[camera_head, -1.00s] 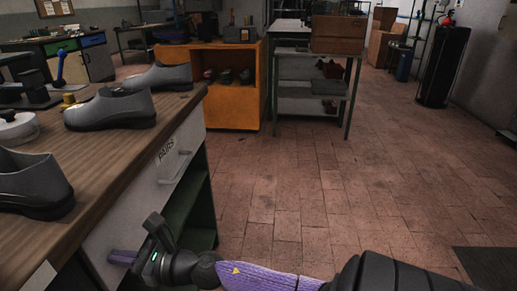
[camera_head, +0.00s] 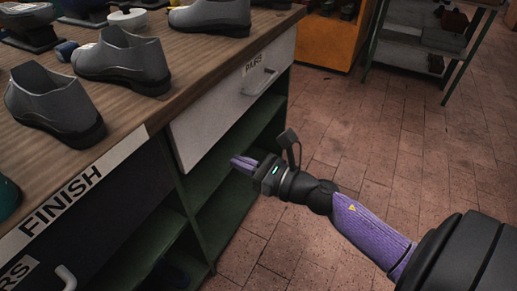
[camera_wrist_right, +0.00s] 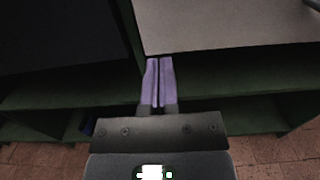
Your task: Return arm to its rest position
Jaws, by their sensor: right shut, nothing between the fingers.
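My right arm comes in from the lower right in the head view. My right gripper (camera_head: 243,163) is shut and empty, with purple fingers pointing left toward the bench's open green shelves, below the white drawer. In the right wrist view its two fingers (camera_wrist_right: 159,82) lie side by side with only a thin line between them. The fingertips appear close to the drawer front's lower edge; I cannot tell whether they touch anything. My left gripper is not in view.
Several grey shoes (camera_head: 124,61) stand on the wooden bench top. The white drawer (camera_head: 233,101) marked PAIRS has a handle (camera_head: 262,82). Green shelves (camera_head: 228,160) are below. The brick floor (camera_head: 385,135) to the right is open. A green-framed rack (camera_head: 413,55) stands behind.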

